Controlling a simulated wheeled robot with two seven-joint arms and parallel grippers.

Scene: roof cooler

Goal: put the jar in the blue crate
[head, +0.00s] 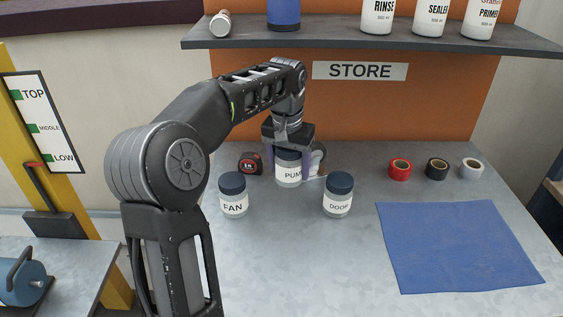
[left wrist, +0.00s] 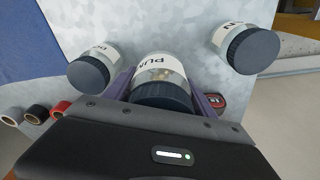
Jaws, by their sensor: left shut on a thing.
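Three clear jars with dark lids and white labels are on the grey worktop (head: 290,260). The middle jar, whose label starts PUM (head: 288,173), is between the fingers of my left gripper (head: 289,160), which is shut on it from above. The held jar is upright; I cannot tell if its base touches the worktop. In the left wrist view this jar (left wrist: 160,68) sits between the purple fingers. The FAN jar (head: 233,203) stands to its left and the DOOR jar (head: 338,203) to its right. No blue crate shows in either view. My right gripper is not in view.
A flat blue mat (head: 460,250) lies bare at the right. A tape measure (head: 250,163) is behind the FAN jar. A shelf (head: 380,42) with bottles overhangs the back. The front middle is clear.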

